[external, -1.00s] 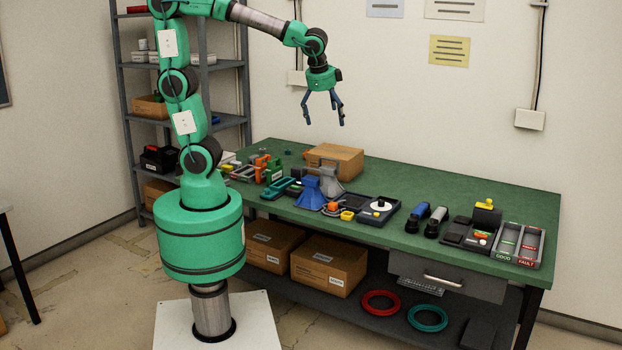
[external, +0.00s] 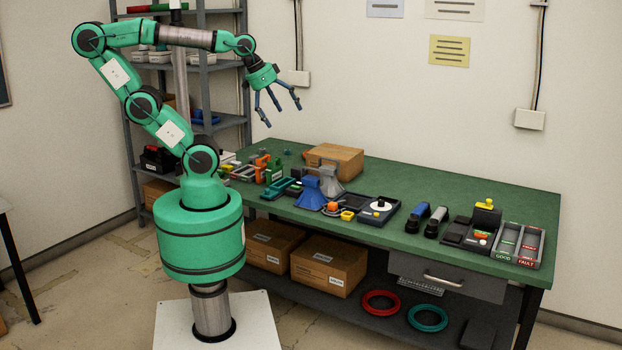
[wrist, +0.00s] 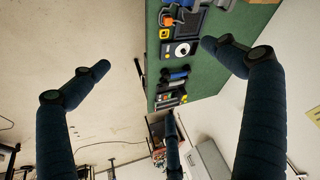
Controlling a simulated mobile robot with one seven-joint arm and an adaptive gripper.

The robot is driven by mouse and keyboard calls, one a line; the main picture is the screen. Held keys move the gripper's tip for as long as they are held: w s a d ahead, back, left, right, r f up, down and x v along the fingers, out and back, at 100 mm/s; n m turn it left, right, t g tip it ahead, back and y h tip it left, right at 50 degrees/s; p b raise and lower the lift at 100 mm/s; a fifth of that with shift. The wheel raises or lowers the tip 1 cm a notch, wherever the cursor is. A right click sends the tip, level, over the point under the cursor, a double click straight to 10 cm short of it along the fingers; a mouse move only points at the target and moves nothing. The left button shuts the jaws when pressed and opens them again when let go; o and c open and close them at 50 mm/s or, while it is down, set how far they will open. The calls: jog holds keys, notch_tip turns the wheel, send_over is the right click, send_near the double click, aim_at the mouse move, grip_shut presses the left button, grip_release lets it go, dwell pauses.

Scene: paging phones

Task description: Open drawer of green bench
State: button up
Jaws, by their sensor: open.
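The green-topped bench (external: 410,178) stands along the wall, right of my base. Its grey drawer (external: 470,283) with a pale bar handle (external: 443,281) hangs under the right part of the top and looks closed. My gripper (external: 277,112) is open and empty, in the air above and left of the bench, well apart from the drawer. In the wrist view its dark fingers (wrist: 155,95) are spread, with part of the green bench top (wrist: 215,75) beyond them. The drawer does not show clearly in the wrist view.
Handsets, trays and tools crowd the bench top, with a GOOD/FAULT tray (external: 519,245) at its right end. Below are cardboard boxes (external: 328,265), a red cable coil (external: 381,303) and a teal coil (external: 428,318). Floor in front of the bench is partly visible and clear.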

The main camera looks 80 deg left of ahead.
jog(key=shift+s+f, duration=0.1)
jog(key=shift+s, duration=0.15)
jog(key=shift+c, duration=0.3)
